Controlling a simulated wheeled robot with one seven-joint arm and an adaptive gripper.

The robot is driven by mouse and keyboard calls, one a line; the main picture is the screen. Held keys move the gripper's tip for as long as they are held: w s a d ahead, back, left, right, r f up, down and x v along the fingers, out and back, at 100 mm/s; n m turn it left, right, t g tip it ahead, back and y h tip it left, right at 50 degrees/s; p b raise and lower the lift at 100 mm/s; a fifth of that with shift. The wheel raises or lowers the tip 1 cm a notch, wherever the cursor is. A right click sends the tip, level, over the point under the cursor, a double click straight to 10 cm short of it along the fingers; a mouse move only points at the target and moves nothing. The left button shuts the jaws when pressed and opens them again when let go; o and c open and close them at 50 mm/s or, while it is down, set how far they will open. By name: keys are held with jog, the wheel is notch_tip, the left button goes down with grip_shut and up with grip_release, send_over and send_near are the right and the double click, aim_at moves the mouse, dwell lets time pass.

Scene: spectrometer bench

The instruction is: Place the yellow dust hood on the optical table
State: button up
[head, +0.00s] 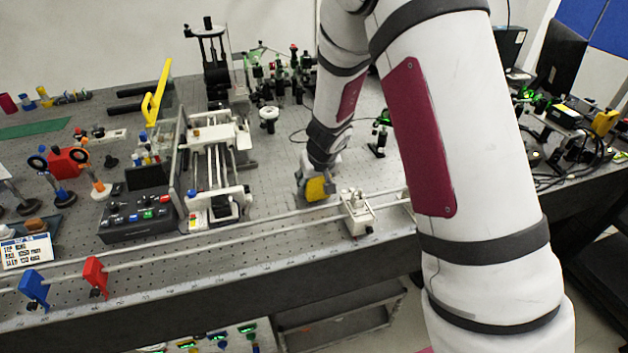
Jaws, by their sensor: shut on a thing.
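The yellow dust hood (316,189) is at my gripper's tip, in the middle of the head view. My gripper (313,186) points down and is shut on the hood, partly covering it. The hood is low over the perforated grey optical table (275,180), just behind the rail; I cannot tell whether it touches the surface. My arm hides part of the table to the right.
A white carriage (357,213) sits on the long rail (270,226) right of the hood. A white slide stage (215,165) and a dark control box (138,215) stand to the left. Optics (285,75) crowd the back. Bare table lies left of and behind the gripper.

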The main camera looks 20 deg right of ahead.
jog(key=shift+f+b, duration=0.35)
jog(key=shift+b, duration=0.05)
jog(key=o, duration=1.1)
jog(key=shift+r, duration=0.1)
